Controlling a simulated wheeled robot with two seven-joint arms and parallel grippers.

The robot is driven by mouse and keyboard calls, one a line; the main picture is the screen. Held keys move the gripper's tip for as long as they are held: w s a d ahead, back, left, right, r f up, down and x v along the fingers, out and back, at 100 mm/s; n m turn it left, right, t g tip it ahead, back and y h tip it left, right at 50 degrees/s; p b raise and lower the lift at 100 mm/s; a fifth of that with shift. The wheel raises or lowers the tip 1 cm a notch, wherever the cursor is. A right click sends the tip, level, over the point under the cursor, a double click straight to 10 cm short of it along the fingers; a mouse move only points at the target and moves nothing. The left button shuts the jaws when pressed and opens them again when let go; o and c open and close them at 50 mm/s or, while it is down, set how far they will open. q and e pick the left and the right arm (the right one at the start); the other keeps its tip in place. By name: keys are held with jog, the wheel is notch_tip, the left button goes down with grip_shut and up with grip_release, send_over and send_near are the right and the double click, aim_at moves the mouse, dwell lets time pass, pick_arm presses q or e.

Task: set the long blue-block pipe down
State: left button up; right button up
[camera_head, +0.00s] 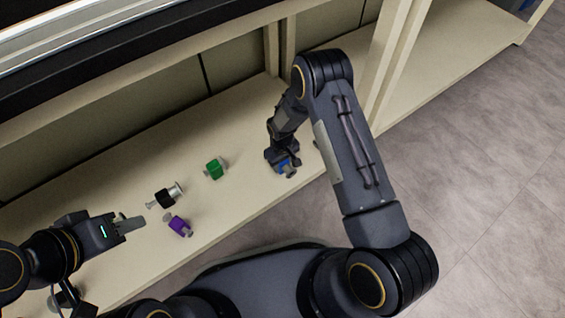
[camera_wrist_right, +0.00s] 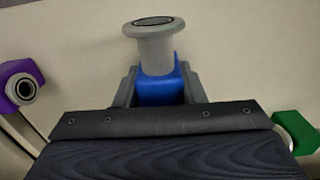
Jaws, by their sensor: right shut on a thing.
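The blue-block pipe (camera_wrist_right: 158,88) is a grey flanged pipe with a blue block, seen in the right wrist view between the fingers of my right gripper (camera_wrist_right: 158,92). In the head view the blue block (camera_head: 284,168) shows at the end of my right gripper (camera_head: 282,163), low over the shelf (camera_head: 120,265). I cannot tell whether the pipe touches the shelf. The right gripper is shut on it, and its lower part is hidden. My left gripper (camera_head: 132,224) is at the left, over the shelf, with nothing visible between its fingers; its opening is unclear.
A green-block pipe (camera_head: 215,168), a black-and-silver piece (camera_head: 167,195) and a purple-block pipe (camera_head: 179,226) lie on the shelf between my grippers. Upright posts (camera_head: 392,60) stand right of my right arm.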

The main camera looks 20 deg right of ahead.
jog(key=shift+f, duration=0.15)
jog(key=o, duration=1.2)
